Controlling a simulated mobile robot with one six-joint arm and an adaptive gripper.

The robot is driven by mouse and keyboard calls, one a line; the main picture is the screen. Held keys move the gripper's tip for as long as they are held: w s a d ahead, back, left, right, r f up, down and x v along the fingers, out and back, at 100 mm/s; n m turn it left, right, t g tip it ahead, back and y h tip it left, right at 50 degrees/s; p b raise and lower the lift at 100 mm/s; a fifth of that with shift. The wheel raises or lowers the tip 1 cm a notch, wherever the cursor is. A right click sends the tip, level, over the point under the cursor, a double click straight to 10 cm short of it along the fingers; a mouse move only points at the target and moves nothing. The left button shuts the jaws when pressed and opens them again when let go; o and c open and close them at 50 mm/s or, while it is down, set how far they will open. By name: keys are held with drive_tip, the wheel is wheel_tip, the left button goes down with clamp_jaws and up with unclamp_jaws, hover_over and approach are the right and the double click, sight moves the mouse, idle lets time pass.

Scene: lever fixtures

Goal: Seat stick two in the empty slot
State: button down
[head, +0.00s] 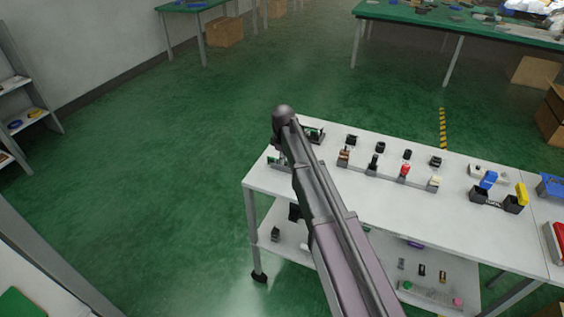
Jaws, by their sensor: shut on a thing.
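My arm reaches up the middle of the head view and hides part of the white table (390,210). My gripper is not to be made out; the arm seems to cover it. A dark frame-like piece with some green (314,132) shows just right of the arm's upper end. A small green item (273,159) sits by a grey part at the table's left end, partly behind the arm. I cannot tell which of these is stick two or which holds the empty slot.
A grey rail (389,175) carries several small fixtures, one with a red part (405,169). Black pieces (380,147) stand behind it. Dark bins (497,199) with blue and yellow pieces are at right. The table's front middle is clear.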

drive_tip(key=shift+r, duration=0.1)
wheel_tip(320, 180, up, 3)
drive_tip(key=p, duration=0.3)
drive_tip(key=shift+r, duration=0.2)
drive_tip(key=s+d+r+p, duration=0.1)
drive_tip(key=s+d+p, duration=0.1)
drive_tip(key=s, duration=1.3)
drive_tip(key=shift+s+d+r, duration=0.2)
drive_tip(key=shift+s+d, duration=0.2)
drive_tip(key=shift+d, duration=0.1)
